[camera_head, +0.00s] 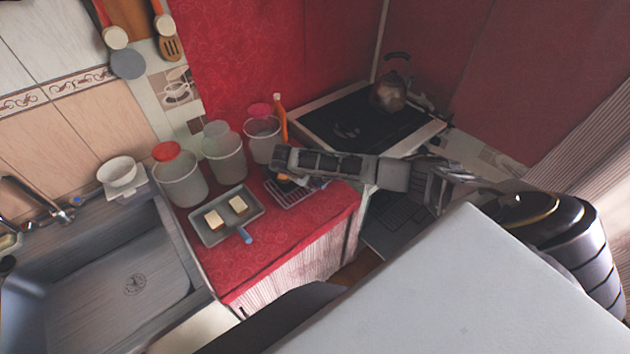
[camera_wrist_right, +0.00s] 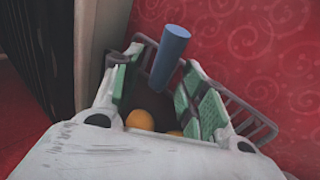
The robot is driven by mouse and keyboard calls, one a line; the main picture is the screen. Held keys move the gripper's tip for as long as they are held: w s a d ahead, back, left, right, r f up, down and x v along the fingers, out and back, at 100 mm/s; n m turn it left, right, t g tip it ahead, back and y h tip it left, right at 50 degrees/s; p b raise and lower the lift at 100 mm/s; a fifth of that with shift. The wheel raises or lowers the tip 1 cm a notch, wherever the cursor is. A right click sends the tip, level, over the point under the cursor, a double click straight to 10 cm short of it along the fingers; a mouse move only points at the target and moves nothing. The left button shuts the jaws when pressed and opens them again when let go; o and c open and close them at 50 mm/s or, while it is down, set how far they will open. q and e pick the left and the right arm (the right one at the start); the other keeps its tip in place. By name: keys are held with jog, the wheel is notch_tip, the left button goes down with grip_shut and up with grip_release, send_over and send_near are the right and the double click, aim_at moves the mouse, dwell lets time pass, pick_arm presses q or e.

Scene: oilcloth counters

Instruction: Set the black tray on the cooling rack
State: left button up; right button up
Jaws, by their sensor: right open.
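My right gripper (camera_head: 284,168) reaches in from the right over the cooling rack (camera_head: 289,197), a wire rack on the red counter. In the right wrist view its two green-padded fingers (camera_wrist_right: 158,96) are apart. Between and below them is the dark tray (camera_wrist_right: 150,101) with a blue handle (camera_wrist_right: 171,52) and orange round things (camera_wrist_right: 140,119). The rack's wires (camera_wrist_right: 252,122) show on both sides of the tray, which appears to lie on the rack. Whether a finger touches the tray cannot be told. In the head view the gripper mostly hides this tray. My left gripper is out of view.
A grey tray (camera_head: 215,238) with two pale blocks and a blue handle lies left of the rack. Several translucent canisters (camera_head: 181,184) stand behind. A sink (camera_head: 130,275) is at left, a stove (camera_head: 365,118) with a kettle (camera_head: 390,93) at back right.

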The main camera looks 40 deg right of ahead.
jog(key=v, duration=0.9)
jog(key=shift+a+r, duration=0.25)
jog(key=shift+r, duration=0.05)
dwell(0.4)
